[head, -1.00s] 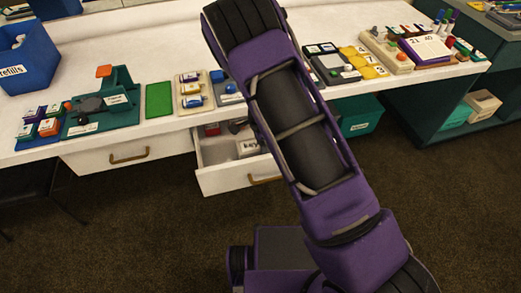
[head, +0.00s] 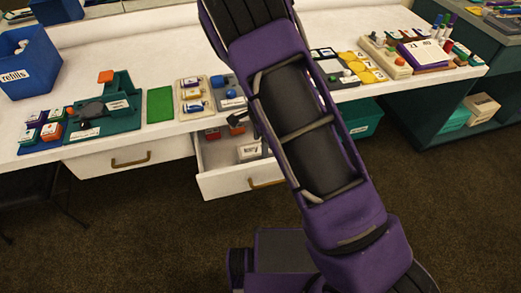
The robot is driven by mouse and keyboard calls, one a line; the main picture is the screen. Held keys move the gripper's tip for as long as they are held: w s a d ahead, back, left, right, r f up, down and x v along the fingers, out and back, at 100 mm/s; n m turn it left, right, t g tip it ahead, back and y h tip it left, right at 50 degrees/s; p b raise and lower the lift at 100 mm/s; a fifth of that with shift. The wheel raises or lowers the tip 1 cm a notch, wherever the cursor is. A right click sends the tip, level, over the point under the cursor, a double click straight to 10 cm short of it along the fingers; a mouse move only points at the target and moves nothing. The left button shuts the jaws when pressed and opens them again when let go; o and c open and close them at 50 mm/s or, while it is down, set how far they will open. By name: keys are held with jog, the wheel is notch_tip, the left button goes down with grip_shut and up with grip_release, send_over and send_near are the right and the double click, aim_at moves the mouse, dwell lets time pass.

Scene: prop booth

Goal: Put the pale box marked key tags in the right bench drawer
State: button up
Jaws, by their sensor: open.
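The right bench drawer (head: 222,186) is pulled open under the white bench. The pale box (head: 248,151) rests inside it, toward the right, partly hidden by my arm. Its dark label is too small to read clearly now. My gripper (head: 237,119) shows only as a dark finger end beside my arm, above the back of the drawer and apart from the box. The rest of the gripper is hidden behind my purple arm. It is open and holds nothing that I can see.
A reddish item (head: 212,133) lies at the back of the open drawer. The left drawer (head: 130,160) is shut. Blocks, boards and a green mat (head: 160,104) line the bench's front edge. A blue refills bin (head: 28,62) stands at left. A teal bin (head: 362,120) sits beneath the bench.

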aim_at(260, 148)
notch_tip(260, 148, up, 7)
jog(key=shift+f+p, duration=0.1)
jog(key=shift+p, duration=0.4)
jog(key=shift+s, duration=0.1)
